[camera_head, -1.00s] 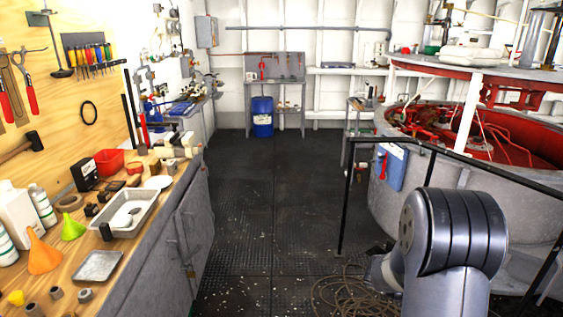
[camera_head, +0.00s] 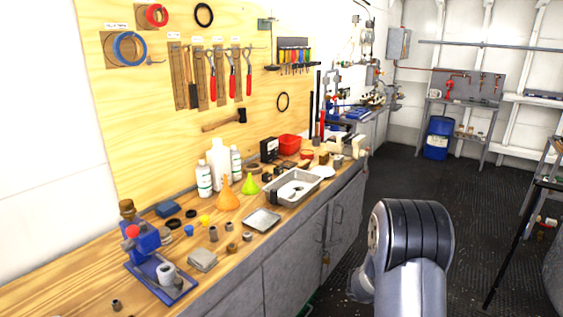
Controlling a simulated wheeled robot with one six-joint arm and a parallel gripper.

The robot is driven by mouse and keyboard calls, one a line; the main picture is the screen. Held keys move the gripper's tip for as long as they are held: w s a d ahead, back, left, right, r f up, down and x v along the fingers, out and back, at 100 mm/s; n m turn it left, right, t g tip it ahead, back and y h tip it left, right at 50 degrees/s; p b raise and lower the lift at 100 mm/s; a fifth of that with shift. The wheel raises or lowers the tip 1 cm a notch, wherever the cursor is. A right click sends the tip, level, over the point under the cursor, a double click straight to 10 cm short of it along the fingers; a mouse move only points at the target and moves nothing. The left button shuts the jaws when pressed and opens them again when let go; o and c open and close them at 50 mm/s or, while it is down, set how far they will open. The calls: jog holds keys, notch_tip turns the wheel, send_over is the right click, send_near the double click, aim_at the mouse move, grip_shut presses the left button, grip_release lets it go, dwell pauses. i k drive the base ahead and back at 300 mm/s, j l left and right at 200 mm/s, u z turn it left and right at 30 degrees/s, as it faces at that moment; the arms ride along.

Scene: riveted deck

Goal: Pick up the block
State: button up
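Several block-like items lie on the wooden workbench (camera_head: 95,262), and I cannot tell which is the task's block. A flat blue block (camera_head: 167,209) lies towards the back of the bench, left of the white bottles. A small brown block (camera_head: 323,158) sits at the far end, near the vise. A grey, block-like piece (camera_head: 202,260) lies near the front edge. My gripper is not in view; only a rounded grey link of my arm shows at lower right, apart from the bench.
A blue tool (camera_head: 150,255) stands at the near left. Dark floor (camera_head: 400,175) is open beyond my arm; a black railing (camera_head: 512,240) stands at right.

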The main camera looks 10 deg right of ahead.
aim_at(325, 157)
jog(key=u, duration=0.45)
jog(key=i+l+u, duration=0.1)
jog(key=u, duration=0.3)
jog(key=l+u, duration=0.1)
jog(key=u, duration=0.35)
jog(key=l+u, duration=0.1)
jog(key=u, duration=0.35)
jog(key=i+l, duration=0.1)
jog(key=l, duration=0.55)
jog(key=i+l, duration=0.15)
jog(key=l, duration=0.5)
jog(key=i+l, duration=0.1)
jog(key=l, duration=0.6)
jog(key=i+l, duration=0.1)
jog(key=l, duration=0.55)
jog(key=i+l, duration=0.15)
jog(key=l, duration=0.5)
jog(key=i+l+u, duration=0.1)
jog(key=l, duration=0.55)
jog(key=i+l, duration=0.1)
jog(key=l, duration=0.55)
